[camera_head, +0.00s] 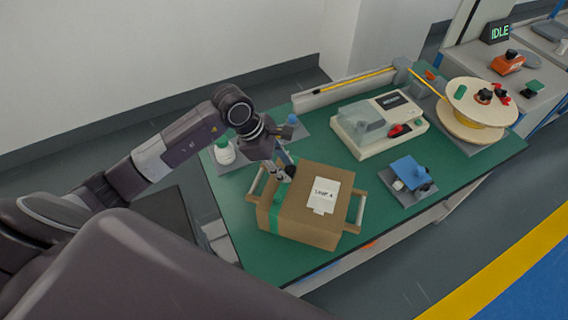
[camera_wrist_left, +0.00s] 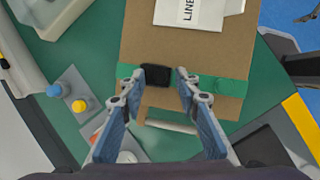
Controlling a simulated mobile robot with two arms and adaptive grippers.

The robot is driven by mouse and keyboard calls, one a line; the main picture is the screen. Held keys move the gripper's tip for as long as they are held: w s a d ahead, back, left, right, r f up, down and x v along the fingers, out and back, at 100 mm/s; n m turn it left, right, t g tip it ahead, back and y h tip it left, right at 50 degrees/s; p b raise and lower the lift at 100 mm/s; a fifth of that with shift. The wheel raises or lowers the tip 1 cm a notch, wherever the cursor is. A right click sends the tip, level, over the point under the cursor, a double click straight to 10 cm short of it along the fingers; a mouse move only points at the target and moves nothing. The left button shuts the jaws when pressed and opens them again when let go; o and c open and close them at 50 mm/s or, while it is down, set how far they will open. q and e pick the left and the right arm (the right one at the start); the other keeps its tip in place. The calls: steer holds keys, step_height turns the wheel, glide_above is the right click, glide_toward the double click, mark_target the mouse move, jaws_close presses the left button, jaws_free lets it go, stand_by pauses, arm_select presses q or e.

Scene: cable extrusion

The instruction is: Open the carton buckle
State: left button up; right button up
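The brown carton (camera_head: 310,228) stands on the green bench, with a white "LINE" label (camera_head: 322,195) on its top. A green strap (camera_head: 276,207) runs over the carton; it also shows in the left wrist view (camera_wrist_left: 222,85). The black buckle (camera_wrist_left: 158,76) sits on the strap near the carton's edge. My left gripper (camera_head: 284,174) points down at the buckle end of the carton. In the left wrist view its two fingers (camera_wrist_left: 161,73) are apart, one on each side of the buckle. I cannot tell whether they touch it. My right gripper is not in view.
A light-coloured machine (camera_head: 375,128) and a cable reel (camera_head: 476,110) stand farther back. A grey tray with a blue part (camera_head: 408,168) lies right of the carton. A white bottle (camera_head: 224,151) stands left of my gripper. Wooden bars (camera_head: 357,208) flank the carton.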

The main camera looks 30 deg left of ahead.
arm_select(q)
steer(key=c, duration=0.3)
jaws_close()
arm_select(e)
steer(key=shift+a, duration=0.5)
